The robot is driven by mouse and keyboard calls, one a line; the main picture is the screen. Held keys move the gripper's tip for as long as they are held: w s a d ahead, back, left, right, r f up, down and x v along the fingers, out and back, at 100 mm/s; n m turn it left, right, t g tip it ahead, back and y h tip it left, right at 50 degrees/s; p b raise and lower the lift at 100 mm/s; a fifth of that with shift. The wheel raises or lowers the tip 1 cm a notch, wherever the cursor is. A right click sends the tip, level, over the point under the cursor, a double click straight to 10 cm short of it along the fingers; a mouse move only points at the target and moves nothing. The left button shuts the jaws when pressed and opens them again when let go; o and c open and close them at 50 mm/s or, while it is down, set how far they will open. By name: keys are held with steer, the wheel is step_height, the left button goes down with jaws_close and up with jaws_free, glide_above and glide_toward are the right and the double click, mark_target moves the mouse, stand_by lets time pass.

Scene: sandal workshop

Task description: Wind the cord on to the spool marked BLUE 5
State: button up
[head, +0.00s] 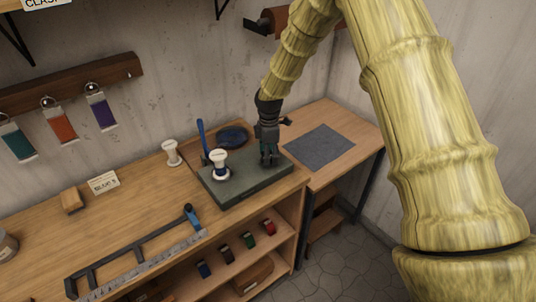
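A white spool with a dark blue band of cord (219,170) stands upright on a dark grey-green slab (250,190) on the bench. A bare white spool (171,153) stands left of the slab. A card (103,183) lies further left; its print seems to begin with BLUE, and the rest is too small to read surely. I cannot make out a mark on either spool. My gripper (270,162) points down over the slab's right part, to the right of the blue-banded spool and apart from it. Whether its fingers are open or hold anything is too small to tell.
A blue upright handle (202,138) and a dark oval pad (232,137) are behind the banded spool. A blue-handled frame tool (135,249) and a ruler (150,262) lie along the front edge. A wooden block (71,200) sits left. The right table's grey mat (319,145) is clear.

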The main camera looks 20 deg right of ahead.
steer(key=shift+c, duration=1.3)
steer(key=shift+a, duration=0.3)
steer(key=shift+s+d+f, duration=0.1)
steer(key=shift+d, duration=0.2)
steer(key=m+b, duration=0.2)
steer(key=m, duration=0.4)
steer(key=shift+f, duration=0.1)
steer(key=m+b, duration=0.1)
steer(key=m, duration=0.5)
steer(key=shift+a+m, duration=0.15)
steer(key=shift+m, duration=0.25)
steer(key=m, duration=1.3)
